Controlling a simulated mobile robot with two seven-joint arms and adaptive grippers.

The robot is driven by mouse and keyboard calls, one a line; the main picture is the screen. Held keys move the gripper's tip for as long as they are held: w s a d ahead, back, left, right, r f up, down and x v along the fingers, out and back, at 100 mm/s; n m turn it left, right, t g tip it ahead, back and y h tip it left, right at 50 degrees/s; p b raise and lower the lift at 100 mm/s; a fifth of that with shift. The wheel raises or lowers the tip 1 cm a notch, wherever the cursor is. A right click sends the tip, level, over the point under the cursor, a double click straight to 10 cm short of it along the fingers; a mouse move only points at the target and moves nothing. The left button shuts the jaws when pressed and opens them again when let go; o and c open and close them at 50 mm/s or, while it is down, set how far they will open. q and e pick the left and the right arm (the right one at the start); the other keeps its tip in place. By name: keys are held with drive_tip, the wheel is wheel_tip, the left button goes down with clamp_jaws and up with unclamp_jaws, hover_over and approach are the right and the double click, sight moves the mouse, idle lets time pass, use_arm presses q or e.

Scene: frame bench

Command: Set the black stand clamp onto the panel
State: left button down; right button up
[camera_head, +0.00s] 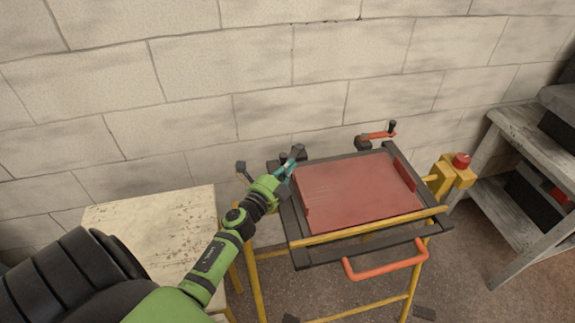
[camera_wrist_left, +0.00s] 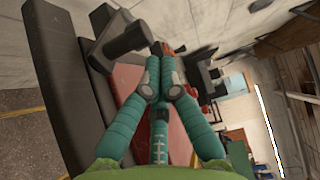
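The red panel (camera_head: 358,190) lies flat on the dark frame of a yellow-legged stand. The black stand clamp (camera_head: 299,151) is at the frame's back left corner. It shows as a dark block and bar in the left wrist view (camera_wrist_left: 122,44). My left gripper (camera_head: 293,160) reaches in from the left over that corner. Its teal fingers (camera_wrist_left: 160,50) close together at the clamp's handle and seem shut on it; the fingers partly hide the contact. I cannot tell whether the clamp touches the panel. My right gripper is not in view.
A second clamp with an orange arm (camera_head: 377,136) sits at the frame's back edge. A yellow box with a red button (camera_head: 460,163) is on the right. A pale table (camera_head: 150,230) stands left, a grey shelf (camera_head: 525,122) far right. An orange handle (camera_head: 385,264) juts from the front.

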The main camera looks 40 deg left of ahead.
use_arm(q)
drive_tip(key=shift+a, duration=0.15)
idle(0.3)
drive_tip(key=shift+s+a+m+h, duration=0.1)
drive_tip(key=shift+a+m+h, duration=0.2)
drive_tip(key=shift+h, duration=0.1)
drive_tip(key=shift+s+a+m+h+b, duration=0.1)
drive_tip(key=shift+a+m+h+b, duration=0.2)
drive_tip(key=shift+m+h+b, duration=0.15)
drive_tip(key=shift+s+a+f+m+h+b, duration=0.15)
drive_tip(key=shift+a+m+h+b, duration=0.4)
drive_tip(key=shift+h, duration=0.5)
drive_tip(key=w+a+m+g+h+b, duration=0.1)
drive_tip(key=a+m+h+b, duration=0.3)
drive_tip(key=b, duration=0.8)
drive_tip(key=shift+w+a+g+h+b, duration=0.35)
drive_tip(key=shift+a+g+h, duration=0.45)
drive_tip(key=shift+a+h, duration=0.9)
drive_tip(key=shift+a+y, duration=0.35)
drive_tip(key=shift+y, duration=0.05)
